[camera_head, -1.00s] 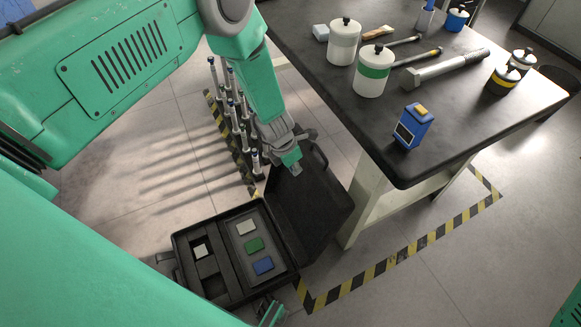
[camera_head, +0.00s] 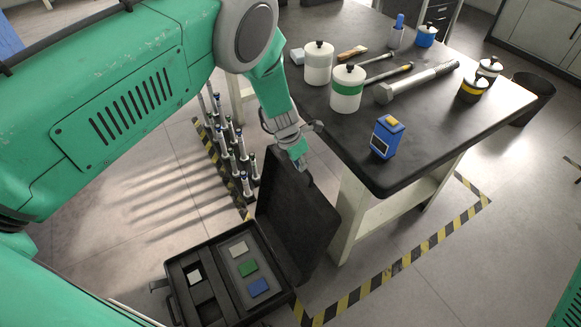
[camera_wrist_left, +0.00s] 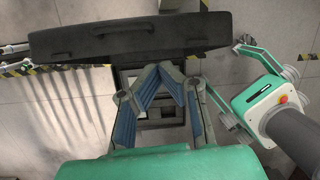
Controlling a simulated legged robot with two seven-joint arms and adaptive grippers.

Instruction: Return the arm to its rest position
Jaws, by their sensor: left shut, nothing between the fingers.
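My left gripper (camera_head: 298,160) is in the middle of the head view, in front of the raised lid of the black case, and its fingers are together with nothing between them. In the left wrist view its blue-padded fingers (camera_wrist_left: 160,72) meet over the case. My left arm (camera_head: 130,90) crosses the upper left of the head view and bends down to the gripper. My right gripper cannot be made out in the head view. In the left wrist view, green and grey jointed parts at the right edge appear to be mine, but their opening cannot be judged.
The open black case (camera_head: 181,305) lies on the floor with small blocks inside; its lid (camera_head: 300,225) stands up beside the table. The dark table (camera_head: 440,130) carries jars, a large bolt and a blue device (camera_head: 386,137). A rack of pipettes (camera_head: 235,160) stands left of the gripper.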

